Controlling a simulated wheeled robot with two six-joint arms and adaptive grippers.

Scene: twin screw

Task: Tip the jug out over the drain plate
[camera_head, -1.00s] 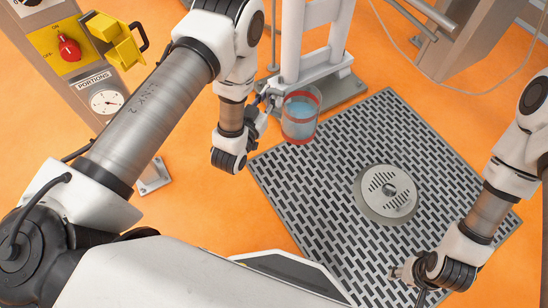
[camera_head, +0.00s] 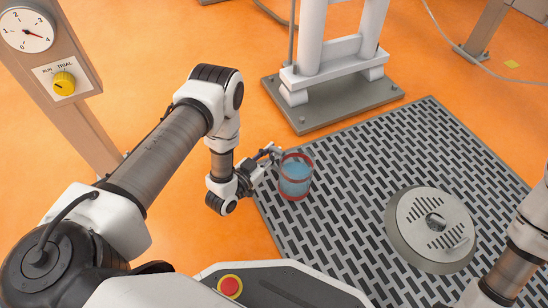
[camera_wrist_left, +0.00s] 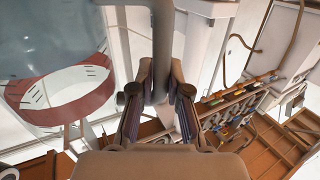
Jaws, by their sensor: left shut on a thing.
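The jug (camera_head: 295,178) is clear, with red bands and blue liquid inside. It looks upright, above the left part of the dark slotted floor grating (camera_head: 345,225). My left gripper (camera_head: 270,157) is shut on the jug's handle, on the jug's left side. In the left wrist view the fingers (camera_wrist_left: 160,100) close around the grey handle, and the jug (camera_wrist_left: 60,85) fills the upper left. A round slotted metal plate (camera_head: 415,240) lies in the grating, to the right of the jug. My right arm shows at the right edge; its gripper is out of the picture.
A white frame stand on a grey base (camera_head: 335,108) stands behind the grating. A post with a dial and a yellow knob (camera_head: 64,83) stands at the left. Orange floor (camera_head: 150,55) is open between them. The grating between jug and round plate is clear.

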